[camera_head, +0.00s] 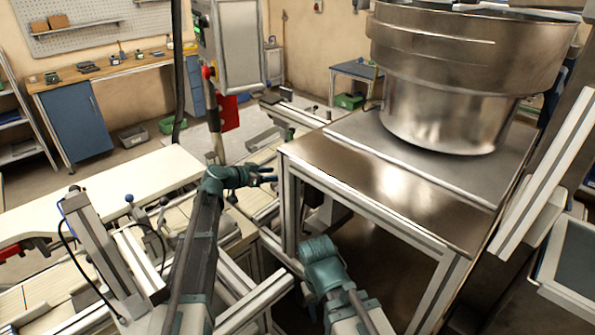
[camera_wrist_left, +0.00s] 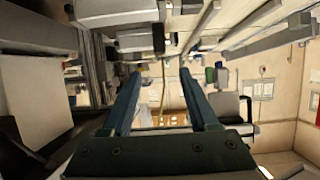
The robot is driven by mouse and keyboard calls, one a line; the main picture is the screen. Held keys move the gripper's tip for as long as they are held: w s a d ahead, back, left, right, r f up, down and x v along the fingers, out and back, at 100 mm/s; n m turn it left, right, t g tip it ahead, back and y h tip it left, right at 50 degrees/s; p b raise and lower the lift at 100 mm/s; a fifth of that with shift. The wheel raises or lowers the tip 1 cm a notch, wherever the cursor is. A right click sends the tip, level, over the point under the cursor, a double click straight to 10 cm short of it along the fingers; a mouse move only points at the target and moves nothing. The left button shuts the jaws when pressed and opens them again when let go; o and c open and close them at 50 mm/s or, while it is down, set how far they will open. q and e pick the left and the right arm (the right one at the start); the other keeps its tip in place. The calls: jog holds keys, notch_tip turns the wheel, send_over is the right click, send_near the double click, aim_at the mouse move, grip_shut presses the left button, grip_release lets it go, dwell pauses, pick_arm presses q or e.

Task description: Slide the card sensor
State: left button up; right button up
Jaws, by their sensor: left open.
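My left gripper (camera_head: 267,174) reaches in over the machine frame, beside the near-left corner of the metal table. In the left wrist view its two blue-green fingers (camera_wrist_left: 160,75) are wide apart with nothing held between them. Grey block-shaped machine parts (camera_wrist_left: 118,12) show beyond the fingertips at the top of that view. I cannot tell which part is the card sensor; nothing is clearly recognisable as it. Part of my right arm shows low in the middle of the head view, but I cannot make out its gripper.
A metal table (camera_head: 385,190) carrying a large steel bowl (camera_head: 450,100) stands to the right of my left gripper. A control box (camera_head: 238,45) on a post stands behind it. A white table surface (camera_head: 110,195) lies to the left. Aluminium rails (camera_head: 250,305) cross the foreground.

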pick_arm(q)
jog(key=b+x, duration=0.5)
jog(key=x, duration=0.7)
jog(key=shift+w+f, duration=0.1)
jog(key=shift+f, duration=0.1)
jog(key=shift+x, duration=0.75)
jog(key=shift+d+r, duration=0.1)
jog(key=shift+r, duration=0.05)
grip_shut()
